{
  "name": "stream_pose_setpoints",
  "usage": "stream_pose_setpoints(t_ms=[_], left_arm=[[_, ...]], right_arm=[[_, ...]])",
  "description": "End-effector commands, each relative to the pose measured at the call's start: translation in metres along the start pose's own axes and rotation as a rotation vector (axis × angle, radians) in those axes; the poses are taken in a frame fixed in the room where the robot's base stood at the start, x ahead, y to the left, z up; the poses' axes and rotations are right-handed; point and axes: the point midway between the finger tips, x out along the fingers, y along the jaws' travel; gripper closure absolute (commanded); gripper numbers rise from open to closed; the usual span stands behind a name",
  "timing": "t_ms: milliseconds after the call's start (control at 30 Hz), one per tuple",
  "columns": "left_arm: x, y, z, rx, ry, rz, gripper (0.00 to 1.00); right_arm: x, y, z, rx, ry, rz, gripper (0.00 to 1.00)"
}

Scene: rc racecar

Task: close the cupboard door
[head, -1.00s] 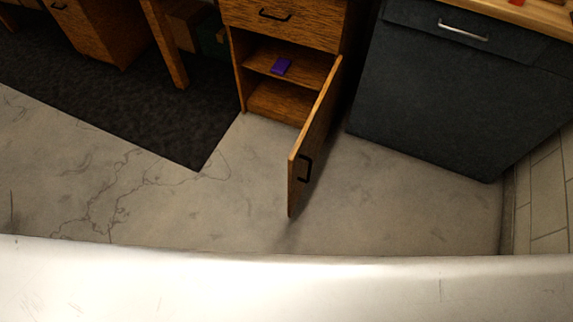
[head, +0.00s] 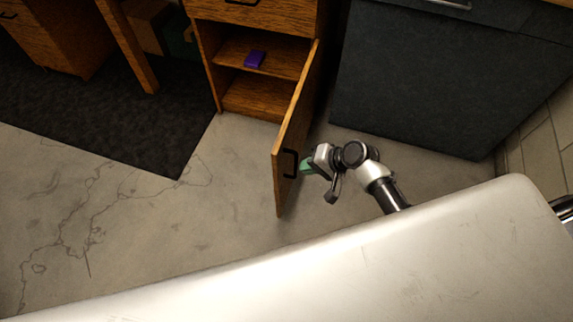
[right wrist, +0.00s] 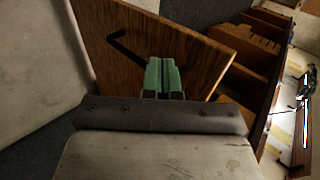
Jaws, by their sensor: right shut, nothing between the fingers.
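The wooden cupboard door (head: 296,127) stands wide open, swung out toward me, with a black handle (head: 290,163) on its outer face. The cupboard (head: 212,70) behind it shows two shelf levels, with a purple box (head: 255,59) on the upper one. My right gripper (head: 305,166) is at the door's outer side, close to the handle. In the right wrist view its green fingers (right wrist: 162,76) are shut and empty in front of the door (right wrist: 190,50), beside the handle (right wrist: 128,48). I cannot tell whether they touch the door. My left gripper is out of view.
A dark grey cabinet (head: 420,85) stands to the right of the door. A dark rug (head: 130,125) and a wooden table leg (head: 130,50) are at left. The pale floor (head: 190,240) left of the door is clear.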

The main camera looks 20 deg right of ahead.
Motion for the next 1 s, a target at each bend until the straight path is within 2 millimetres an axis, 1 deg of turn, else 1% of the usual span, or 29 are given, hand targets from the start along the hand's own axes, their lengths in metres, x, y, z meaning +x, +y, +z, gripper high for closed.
stream_pose_setpoints(t_ms=[33, 133, 200, 333, 500, 867, 1000], left_arm=[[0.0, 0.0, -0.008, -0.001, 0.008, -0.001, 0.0], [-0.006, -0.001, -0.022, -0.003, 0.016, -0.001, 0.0], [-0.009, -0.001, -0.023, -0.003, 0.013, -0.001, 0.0], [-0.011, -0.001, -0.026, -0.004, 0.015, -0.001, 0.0], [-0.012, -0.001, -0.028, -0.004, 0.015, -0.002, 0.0], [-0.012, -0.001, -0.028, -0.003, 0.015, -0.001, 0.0], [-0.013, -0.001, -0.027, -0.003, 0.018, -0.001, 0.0]], right_arm=[[0.013, 0.001, 0.0, 0.003, -0.002, -0.002, 1.0], [0.032, 0.001, 0.0, 0.001, -0.001, -0.002, 1.0], [0.038, -0.011, 0.0, -0.001, 0.0, -0.004, 1.0], [0.05, -0.02, 0.0, 0.0, 0.001, -0.001, 1.0], [0.056, -0.026, 0.0, 0.0, 0.001, 0.001, 1.0], [0.057, -0.027, 0.0, 0.001, 0.002, 0.001, 1.0], [0.059, -0.03, 0.002, 0.007, 0.008, 0.0, 1.0]])
